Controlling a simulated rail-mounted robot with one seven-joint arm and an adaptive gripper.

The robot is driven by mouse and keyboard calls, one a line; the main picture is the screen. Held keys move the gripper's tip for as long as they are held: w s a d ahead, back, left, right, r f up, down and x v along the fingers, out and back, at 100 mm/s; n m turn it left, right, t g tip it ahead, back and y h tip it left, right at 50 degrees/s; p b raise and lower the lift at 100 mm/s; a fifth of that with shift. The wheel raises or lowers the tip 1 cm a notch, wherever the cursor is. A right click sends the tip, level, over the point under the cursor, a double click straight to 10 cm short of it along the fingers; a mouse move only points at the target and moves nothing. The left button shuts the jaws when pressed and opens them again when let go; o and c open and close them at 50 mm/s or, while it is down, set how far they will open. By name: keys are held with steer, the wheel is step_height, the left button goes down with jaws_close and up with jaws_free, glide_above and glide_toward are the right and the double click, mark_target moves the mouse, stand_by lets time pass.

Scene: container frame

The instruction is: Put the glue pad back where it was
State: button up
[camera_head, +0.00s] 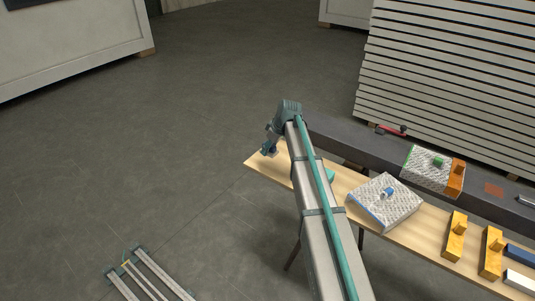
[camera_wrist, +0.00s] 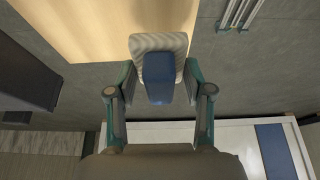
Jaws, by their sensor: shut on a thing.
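My gripper (camera_wrist: 160,82) is shut on the blue block of a small pad with a pale ribbed base, which looks like the glue pad (camera_wrist: 158,42). In the wrist view the pad overlaps the table's edge. Whether it touches the table cannot be told. In the head view my gripper (camera_head: 270,150) is at the left end of the wooden table (camera_head: 255,162), and the held pad is small and mostly hidden there.
A grey textured slab with a blue block (camera_head: 384,203) lies on the table. Yellow blocks (camera_head: 455,236) stand to its right. A dark beam (camera_head: 335,134) runs behind, bearing a second slab (camera_head: 426,168) and a red-handled tool (camera_head: 391,130). Open floor lies left.

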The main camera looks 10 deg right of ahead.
mark_target(265, 160)
steer(key=w+f, duration=0.3)
steer(key=shift+f+p, duration=0.3)
steer(key=shift+p, duration=0.1)
steer(key=f, duration=0.1)
steer(key=f+p, duration=0.1)
steer(key=shift+w+f, duration=0.2)
steer(key=shift+f, duration=0.1)
steer(key=shift+f+p, duration=0.3)
steer(key=shift+f, duration=0.25)
steer(key=shift+f, duration=0.1)
steer(key=shift+f, duration=0.1)
steer(key=o, duration=1.2)
